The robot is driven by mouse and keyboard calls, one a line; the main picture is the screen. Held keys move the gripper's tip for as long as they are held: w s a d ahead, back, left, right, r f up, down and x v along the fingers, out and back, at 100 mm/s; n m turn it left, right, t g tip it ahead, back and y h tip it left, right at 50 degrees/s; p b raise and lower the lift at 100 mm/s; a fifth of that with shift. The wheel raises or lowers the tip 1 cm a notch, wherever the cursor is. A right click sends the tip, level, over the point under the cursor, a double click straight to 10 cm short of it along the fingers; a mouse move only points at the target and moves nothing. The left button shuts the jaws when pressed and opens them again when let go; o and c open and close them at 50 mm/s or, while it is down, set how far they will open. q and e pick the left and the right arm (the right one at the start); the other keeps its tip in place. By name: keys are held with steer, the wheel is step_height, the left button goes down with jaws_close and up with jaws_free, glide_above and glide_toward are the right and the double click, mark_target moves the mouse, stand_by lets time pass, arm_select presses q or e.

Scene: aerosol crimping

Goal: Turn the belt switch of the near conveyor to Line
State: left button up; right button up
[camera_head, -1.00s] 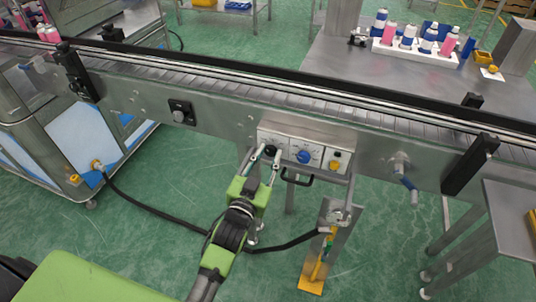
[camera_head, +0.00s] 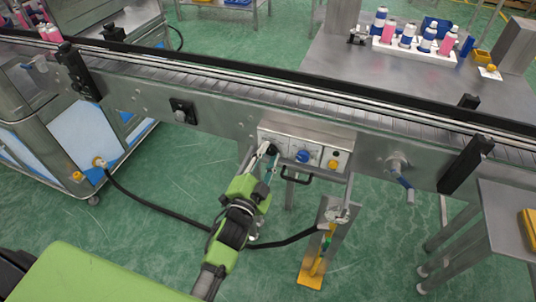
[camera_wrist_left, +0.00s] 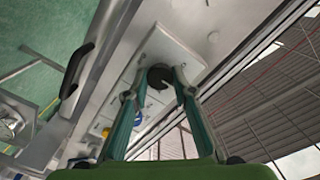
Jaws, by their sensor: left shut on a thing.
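The near conveyor (camera_head: 230,118) runs across the head view, with a control box (camera_head: 318,140) on its front side. The box carries a black knob (camera_head: 270,149) at its left end, a blue knob (camera_head: 303,157) in the middle and a yellow button (camera_head: 333,164) at the right. My left gripper (camera_head: 270,154) is at the black knob, its fingers shut on it. In the left wrist view the black knob (camera_wrist_left: 160,77) sits between the two fingertips. The labels are too small to read. My right gripper is not in view.
A black handle (camera_head: 297,178) sticks out below the box. A stand with a yellow foot pedal (camera_head: 314,268) is below right, and a black hose (camera_head: 150,209) crosses the green floor.

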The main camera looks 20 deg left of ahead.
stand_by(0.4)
arm_select(q)
steer(key=o, duration=1.1)
steer(key=s, duration=1.2)
steer(key=shift+a, duration=0.15)
